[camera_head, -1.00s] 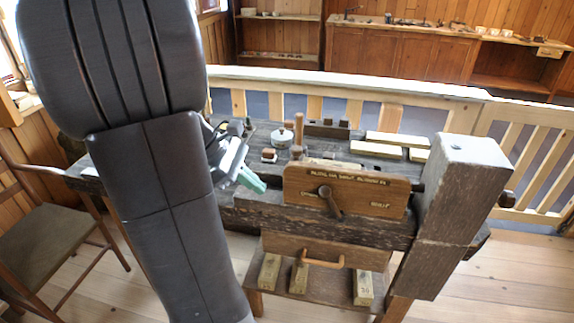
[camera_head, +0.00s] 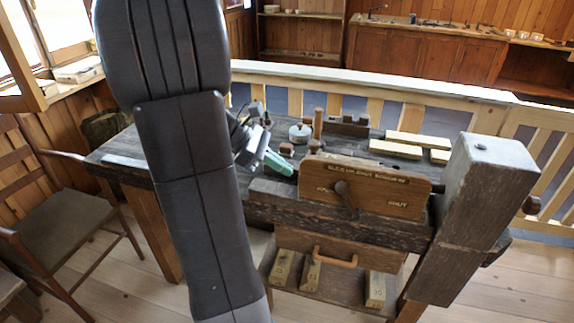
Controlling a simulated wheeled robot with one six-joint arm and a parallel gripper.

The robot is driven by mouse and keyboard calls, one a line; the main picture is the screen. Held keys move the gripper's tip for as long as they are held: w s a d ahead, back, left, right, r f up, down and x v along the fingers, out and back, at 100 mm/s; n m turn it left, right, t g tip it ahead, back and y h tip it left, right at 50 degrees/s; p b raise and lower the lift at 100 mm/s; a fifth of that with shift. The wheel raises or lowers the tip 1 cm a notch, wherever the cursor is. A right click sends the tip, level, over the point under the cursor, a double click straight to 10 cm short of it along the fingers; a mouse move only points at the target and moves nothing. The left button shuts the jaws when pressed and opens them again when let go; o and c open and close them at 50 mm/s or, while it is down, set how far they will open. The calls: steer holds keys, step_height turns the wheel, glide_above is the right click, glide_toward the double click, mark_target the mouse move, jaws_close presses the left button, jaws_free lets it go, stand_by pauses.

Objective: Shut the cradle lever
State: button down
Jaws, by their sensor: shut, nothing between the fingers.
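The lever (camera_head: 347,196) is a dark wooden handle on a round pivot on the front of an upright brown board (camera_head: 390,189). It points down and slightly right, between a worn word at the left and "SHUT" at the lower right. My gripper (camera_head: 291,171) has green fingertips and is closed and empty. It is just left of the board's upper left edge, left of and a little above the lever. I cannot tell whether it touches the board. My arm hides part of the bench at left.
The dark bench (camera_head: 345,233) carries a round pot (camera_head: 300,133), a wooden peg (camera_head: 318,123) and pale bars (camera_head: 418,139). A thick post (camera_head: 474,215) stands right of the board. A drawer (camera_head: 335,248) is below. A chair (camera_head: 62,205) is at left.

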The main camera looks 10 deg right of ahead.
mark_target(336, 185)
steer(key=x, duration=0.7)
steer(key=shift+s+d+f, duration=0.15)
steer(key=shift+d+f, duration=0.05)
steer(key=shift+d, duration=0.05)
steer(key=shift+s+d+r, duration=0.2)
steer(key=shift+d, duration=0.3)
steer(key=shift+s+d+r, duration=0.15)
steer(key=shift+d+r, duration=0.1)
steer(key=shift+d, duration=0.25)
steer(key=shift+s+d+r, duration=0.1)
steer(key=shift+s+d, duration=0.1)
steer(key=shift+d, duration=0.45)
steer(key=shift+s+d+r+y+p, duration=0.3)
steer(key=shift+r+y+p, duration=0.1)
steer(key=shift+p, duration=0.3)
steer(key=shift+d, duration=0.15)
